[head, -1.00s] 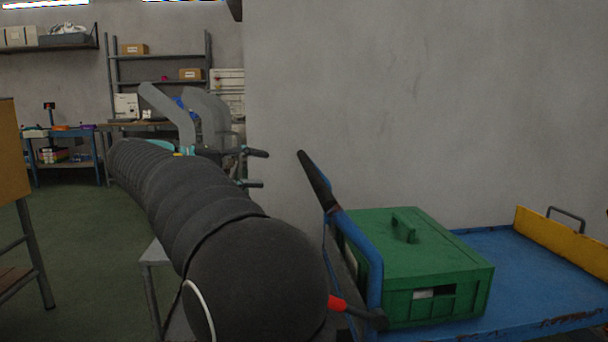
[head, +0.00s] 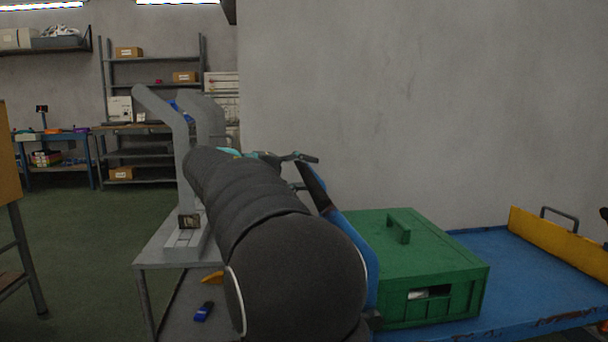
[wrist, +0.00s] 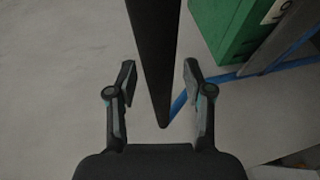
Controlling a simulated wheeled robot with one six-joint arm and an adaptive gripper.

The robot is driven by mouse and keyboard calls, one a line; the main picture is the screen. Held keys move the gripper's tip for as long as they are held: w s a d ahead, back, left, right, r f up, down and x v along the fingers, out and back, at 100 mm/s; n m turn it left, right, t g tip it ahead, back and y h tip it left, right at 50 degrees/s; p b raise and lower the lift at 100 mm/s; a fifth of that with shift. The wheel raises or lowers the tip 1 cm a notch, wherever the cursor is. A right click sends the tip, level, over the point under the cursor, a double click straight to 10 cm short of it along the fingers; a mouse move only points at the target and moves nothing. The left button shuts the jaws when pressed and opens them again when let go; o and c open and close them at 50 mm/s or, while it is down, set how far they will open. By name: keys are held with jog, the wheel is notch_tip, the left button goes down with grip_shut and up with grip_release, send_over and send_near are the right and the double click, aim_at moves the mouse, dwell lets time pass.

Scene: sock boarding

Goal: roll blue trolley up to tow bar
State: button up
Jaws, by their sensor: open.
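The blue trolley (head: 490,262) stands at the right in the head view, beside the grey wall. Its push handle has a dark grip (head: 313,187), partly hidden by my arm. In the wrist view, the dark grip (wrist: 154,60) runs down between the fingers of my gripper (wrist: 160,72). The gripper is open, with a gap on each side of the grip. In the head view, my gripper (head: 288,158) shows just behind the top of the handle. I cannot make out a tow bar.
A green lidded box (head: 430,262) sits on the trolley bed by the handle. A yellow end board (head: 555,243) closes the far end. A grey bench (head: 160,250) with a blue item (head: 204,311) stands left of my arm. Green floor (head: 80,240) is open further left.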

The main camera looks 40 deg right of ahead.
grip_shut()
jog(key=shift+d, duration=0.2)
dwell(0.3)
